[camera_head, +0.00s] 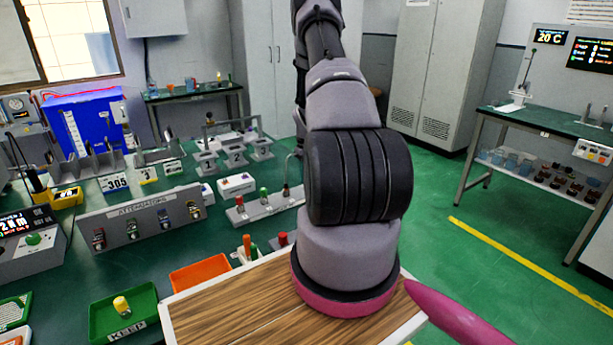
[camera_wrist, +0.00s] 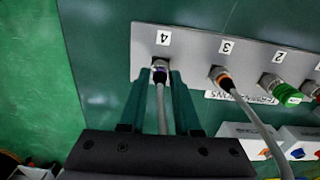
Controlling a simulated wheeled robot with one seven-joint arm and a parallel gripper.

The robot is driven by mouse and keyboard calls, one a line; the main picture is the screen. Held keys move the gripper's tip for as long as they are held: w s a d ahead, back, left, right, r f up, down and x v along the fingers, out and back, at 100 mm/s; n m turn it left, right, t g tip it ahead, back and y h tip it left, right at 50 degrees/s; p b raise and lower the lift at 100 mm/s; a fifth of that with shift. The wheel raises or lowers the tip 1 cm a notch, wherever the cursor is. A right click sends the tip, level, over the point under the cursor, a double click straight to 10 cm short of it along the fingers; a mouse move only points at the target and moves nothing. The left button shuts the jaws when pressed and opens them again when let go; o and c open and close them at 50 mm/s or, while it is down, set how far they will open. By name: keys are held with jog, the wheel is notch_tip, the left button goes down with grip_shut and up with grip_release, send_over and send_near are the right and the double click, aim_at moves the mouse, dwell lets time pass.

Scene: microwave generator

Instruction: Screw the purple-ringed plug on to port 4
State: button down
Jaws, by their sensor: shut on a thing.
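The purple-ringed plug (camera_wrist: 159,74) is in the wrist view, at the grey plate (camera_wrist: 200,60) just below the label 4. My gripper (camera_wrist: 160,78) is shut on it, with one finger on each side. The plug's grey cable (camera_wrist: 162,112) runs back between the fingers. The plug covers port 4, and I cannot tell how far it is seated or threaded. In the head view my arm hides the gripper and the plug.
Beside it, port 3 holds an orange-ringed plug (camera_wrist: 222,78) with a grey cable, and port 2 has a green cap (camera_wrist: 287,94). White boxes (camera_wrist: 252,138) lie at lower right. In the head view, a green tray (camera_head: 124,312) and an orange tray (camera_head: 200,274) stand on the bench.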

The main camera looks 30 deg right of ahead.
jog(key=shift+f, duration=0.35)
jog(key=c, duration=0.5)
grip_release()
jog(key=shift+c, duration=0.2)
notch_tip(320, 180, up, 11)
